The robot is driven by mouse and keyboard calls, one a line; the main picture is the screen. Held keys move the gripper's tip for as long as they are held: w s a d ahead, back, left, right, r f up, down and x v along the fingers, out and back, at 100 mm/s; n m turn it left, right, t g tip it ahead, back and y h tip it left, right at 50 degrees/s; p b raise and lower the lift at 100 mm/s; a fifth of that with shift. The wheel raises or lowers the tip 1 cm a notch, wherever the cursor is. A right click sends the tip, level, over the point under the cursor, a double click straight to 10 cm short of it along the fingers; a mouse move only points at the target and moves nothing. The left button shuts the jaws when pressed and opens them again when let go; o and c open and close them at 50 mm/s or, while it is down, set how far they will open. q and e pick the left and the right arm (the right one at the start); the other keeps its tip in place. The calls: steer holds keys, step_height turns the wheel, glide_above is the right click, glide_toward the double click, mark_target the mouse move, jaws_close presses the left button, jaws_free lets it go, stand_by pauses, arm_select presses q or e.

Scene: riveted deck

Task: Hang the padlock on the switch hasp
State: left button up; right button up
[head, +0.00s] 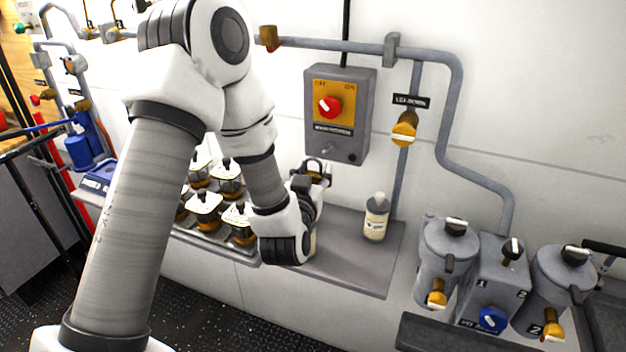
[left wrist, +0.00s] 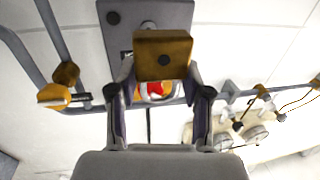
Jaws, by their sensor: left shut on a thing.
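The grey switch box (head: 340,115) is on the white wall, with a yellow plate and a red knob (head: 329,107). A small metal hasp (head: 328,150) seems to show low on its front. My left gripper (head: 316,174) is just below the box, above the shelf. In the left wrist view, my left gripper (left wrist: 160,78) is shut on the brass padlock (left wrist: 162,48), whose block sits between the fingertips. The switch box (left wrist: 120,18) and red knob (left wrist: 155,88) show behind it. The shackle is not clear there, and the padlock looks apart from the box. My right gripper is out of view.
A pale bottle (head: 376,217) stands on the grey shelf (head: 375,275) right of my gripper. A tray of several jars (head: 207,212) is to its left. A pipe with a yellow-handled valve (head: 404,130) runs right of the box. Grey canisters (head: 447,255) stand at lower right.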

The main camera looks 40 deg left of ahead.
arm_select(q)
steer(key=shift+d+f+p+x, duration=0.15)
steer(key=shift+x, duration=1.05)
steer(key=shift+d+f+p+x, duration=0.1)
steer(key=shift+d+x, duration=0.05)
steer(key=shift+x, duration=1.1)
steer(key=shift+d+f+p+x, duration=0.15)
steer(key=shift+x, duration=1.05)
steer(key=shift+w+a+f+b, duration=0.1)
steer(key=shift+w+f+b, duration=0.25)
steer(key=shift+w, duration=0.15)
steer(key=shift+w+a+f+b, duration=0.1)
steer(key=shift+w+f+b, duration=0.2)
steer(key=shift+w, duration=0.25)
steer(key=o, duration=1.3)
steer(key=shift+s, duration=0.1)
